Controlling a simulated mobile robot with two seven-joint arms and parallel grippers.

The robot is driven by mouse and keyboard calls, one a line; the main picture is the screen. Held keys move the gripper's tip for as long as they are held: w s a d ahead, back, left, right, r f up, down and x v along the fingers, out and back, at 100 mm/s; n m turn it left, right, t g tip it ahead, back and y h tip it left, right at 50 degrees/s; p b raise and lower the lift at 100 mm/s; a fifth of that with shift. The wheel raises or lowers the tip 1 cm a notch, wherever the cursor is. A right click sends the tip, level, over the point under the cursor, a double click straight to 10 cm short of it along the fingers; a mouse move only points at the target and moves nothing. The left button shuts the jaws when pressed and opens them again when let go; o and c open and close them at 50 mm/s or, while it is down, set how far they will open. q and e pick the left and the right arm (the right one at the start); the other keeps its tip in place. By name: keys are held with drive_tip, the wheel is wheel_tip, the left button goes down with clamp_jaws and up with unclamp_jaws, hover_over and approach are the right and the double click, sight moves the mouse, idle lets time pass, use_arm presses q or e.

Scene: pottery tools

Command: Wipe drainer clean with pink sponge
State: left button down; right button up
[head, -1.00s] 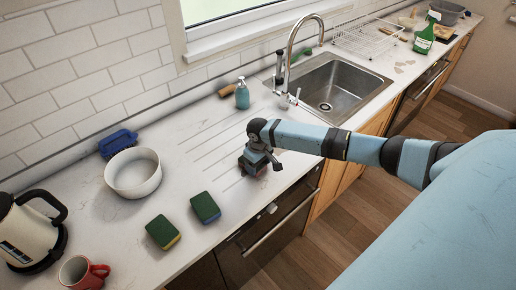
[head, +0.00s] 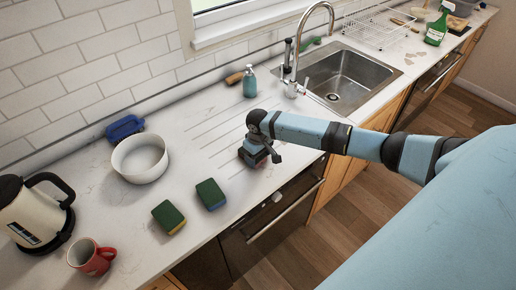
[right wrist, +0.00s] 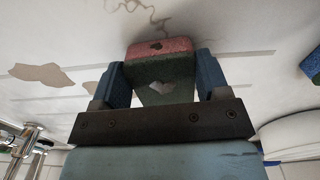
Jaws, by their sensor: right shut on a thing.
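The drainer is the grooved strip of white worktop (head: 212,132) left of the sink. My right gripper (head: 258,157) is over its front right part, fingers pointing down. In the right wrist view my right gripper (right wrist: 165,85) is shut on a sponge with a pink face (right wrist: 160,47) and a green side (right wrist: 163,72). The pink face is at the worktop side; I cannot tell whether it touches. Brown stain patches (right wrist: 48,75) and a thin squiggly mark (right wrist: 140,8) show on the pale surface. My left gripper is not in view.
Two green sponges (head: 168,217) (head: 210,194) lie left of the drainer. A white bowl (head: 140,158), red mug (head: 91,257), kettle (head: 30,213) and blue brush (head: 124,128) stand further left. A soap bottle (head: 249,82), tap (head: 312,40) and sink (head: 345,82) are behind and right.

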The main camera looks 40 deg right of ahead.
drive_tip(key=shift+w+d+b, duration=0.3)
drive_tip(key=shift+w+d, duration=0.75)
drive_tip(key=shift+d, duration=0.3)
drive_tip(key=shift+w+d+b, duration=0.3)
drive_tip(key=shift+w+d, duration=0.7)
drive_tip(key=shift+d, duration=0.3)
drive_tip(key=shift+w+d, duration=0.15)
drive_tip(key=shift+d, duration=2.75)
drive_tip(key=shift+s+a+p, duration=0.2)
drive_tip(key=shift+a+p, duration=0.5)
drive_tip(key=shift+a, duration=0.65)
drive_tip(key=shift+s+a+f, duration=0.1)
drive_tip(key=shift+a+f, duration=0.05)
drive_tip(key=shift+a, duration=1.55)
